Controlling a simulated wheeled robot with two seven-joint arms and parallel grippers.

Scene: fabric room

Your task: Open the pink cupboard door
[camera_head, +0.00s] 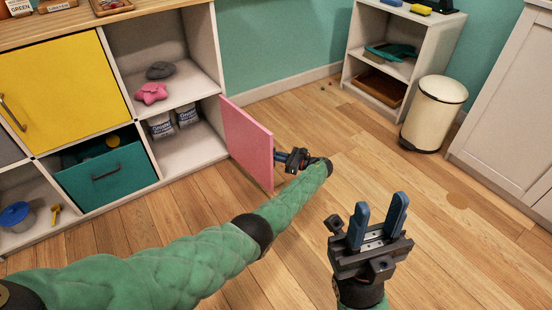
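The pink cupboard door (247,142) stands swung out from the lower right compartment of the white shelf unit, with that compartment's inside showing. Its front face and any handle are turned away from view. My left arm reaches across from the left, and my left gripper (280,156) is at the door's free edge, on its outer side. Its fingertips are partly hidden by the door, so I cannot tell whether they hold anything. My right gripper (382,205) is open and empty above the floor, fingers pointing up and apart, well clear of the door.
The shelf unit (202,141) also has a yellow door (60,88) and a teal drawer (105,174). A small shelf (430,60) and a cream bin (433,112) stand at the back right, a white cabinet (510,115) at the right.

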